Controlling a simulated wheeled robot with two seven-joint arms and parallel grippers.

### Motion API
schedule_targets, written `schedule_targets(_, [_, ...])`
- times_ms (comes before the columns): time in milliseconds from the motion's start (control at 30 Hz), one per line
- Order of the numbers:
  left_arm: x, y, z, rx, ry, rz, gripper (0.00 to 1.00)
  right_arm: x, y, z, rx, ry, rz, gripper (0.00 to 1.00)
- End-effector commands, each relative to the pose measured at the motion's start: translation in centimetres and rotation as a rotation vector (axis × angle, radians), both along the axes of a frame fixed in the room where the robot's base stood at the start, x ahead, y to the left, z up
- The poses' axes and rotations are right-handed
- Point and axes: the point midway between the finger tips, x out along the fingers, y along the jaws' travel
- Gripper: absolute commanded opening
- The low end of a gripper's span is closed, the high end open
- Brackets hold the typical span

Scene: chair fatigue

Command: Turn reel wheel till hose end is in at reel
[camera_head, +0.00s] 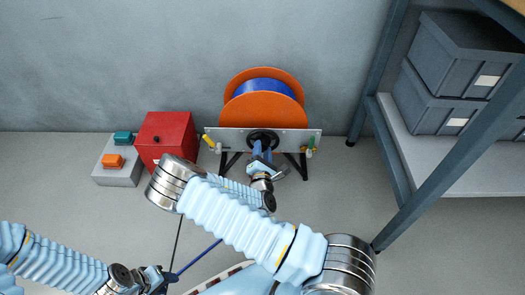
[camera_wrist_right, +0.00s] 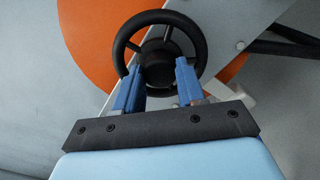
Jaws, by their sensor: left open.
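The reel (camera_head: 265,107) stands by the back wall, with orange discs and blue hose (camera_head: 262,86) wound between them. Its black wheel (camera_head: 262,136) is on the grey front plate and shows large in the right wrist view (camera_wrist_right: 200,45). My right gripper (camera_wrist_right: 158,68) is at the wheel, with its two blue fingers apart on either side of the hub; whether they press on it is unclear. My left gripper (camera_head: 168,274) is open low at the left. A thin blue line (camera_head: 200,256), perhaps hose, runs from beside it until my right arm hides it. I cannot make out the hose end.
A red box (camera_head: 165,133) and a grey box (camera_head: 118,172) with teal and orange blocks stand left of the reel. A shelf (camera_head: 455,170) with grey bins (camera_head: 440,95) is at the right. Yellow (camera_head: 209,141) and green (camera_head: 311,142) parts sit on the plate.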

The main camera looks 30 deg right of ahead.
Motion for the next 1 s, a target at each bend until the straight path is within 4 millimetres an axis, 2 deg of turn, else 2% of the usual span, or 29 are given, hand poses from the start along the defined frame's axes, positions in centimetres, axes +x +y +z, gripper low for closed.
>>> schedule_targets(33, [0.0,0.0,0.0,0.000,0.000,0.000,0.43,0.0,0.0,0.0,0.000,0.000,0.000,0.15])
schedule_targets(100, [0.0,0.0,0.0,0.000,0.000,0.000,0.43,0.0,0.0,0.0,0.000,0.001,-0.001,0.09])
schedule_targets(467, [0.0,0.0,-0.3,-0.001,0.001,0.000,0.43,0.0,0.0,-0.1,0.061,-0.036,-0.001,0.09])
schedule_targets(1000, [0.0,-0.2,-1.9,-0.003,0.002,-0.002,0.43,0.0,0.0,-0.2,0.449,-0.274,-0.001,0.09])
